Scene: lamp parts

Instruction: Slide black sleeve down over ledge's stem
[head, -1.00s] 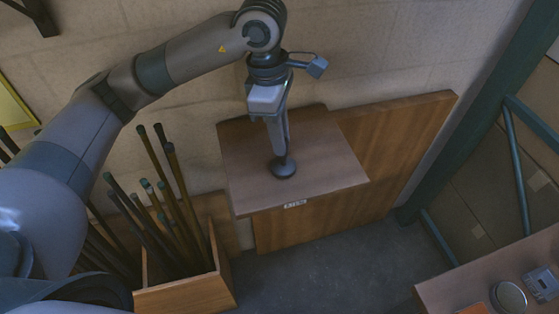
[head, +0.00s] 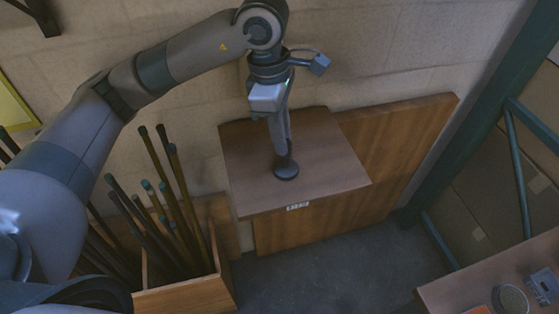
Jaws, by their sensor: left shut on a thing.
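The wooden ledge (head: 335,168) juts out from the wall panel, with a small white label on its front edge. A round dark base (head: 286,173) sits on its top. The black sleeve (head: 288,158) shows as a small dark piece just above this base, between my fingertips. My left gripper (head: 283,150) points down over the ledge and is shut on the sleeve. The stem is hidden by the gripper and sleeve, so I cannot tell how far the sleeve is down it. My right gripper is out of view.
A wooden box (head: 187,296) with several rods stands at lower left, close to the ledge. A table (head: 455,287) with small parts is at lower right. A green metal post (head: 475,120) stands at right. The block wall is close behind my gripper.

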